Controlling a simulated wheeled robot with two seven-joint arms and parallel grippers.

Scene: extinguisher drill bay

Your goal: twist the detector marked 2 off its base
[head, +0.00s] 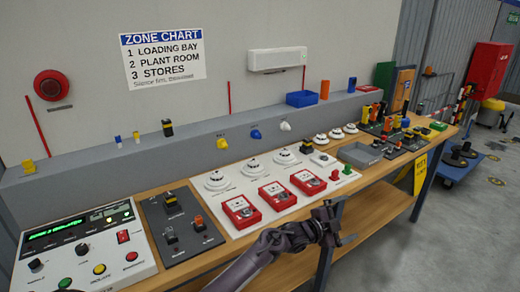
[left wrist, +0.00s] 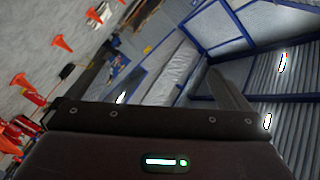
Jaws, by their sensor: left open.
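Three round white detectors sit in a row on the white panel (head: 235,201) on the bench: a left one (head: 216,181), a middle one (head: 252,167) and a right one (head: 284,157). Their numbers are too small to read, so I cannot tell for sure which is marked 2. My left gripper (head: 330,218) is open and empty at the bench's front edge, right of and nearer than the detectors, apart from them. My right gripper is out of view.
Three red call points (head: 276,195) stand in front of the detectors. More white discs (head: 336,133) lie farther right beside a grey tray (head: 360,154). A control panel (head: 85,249) and dark switch plate (head: 180,225) are at left. Orange cones (left wrist: 62,43) stand on the floor.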

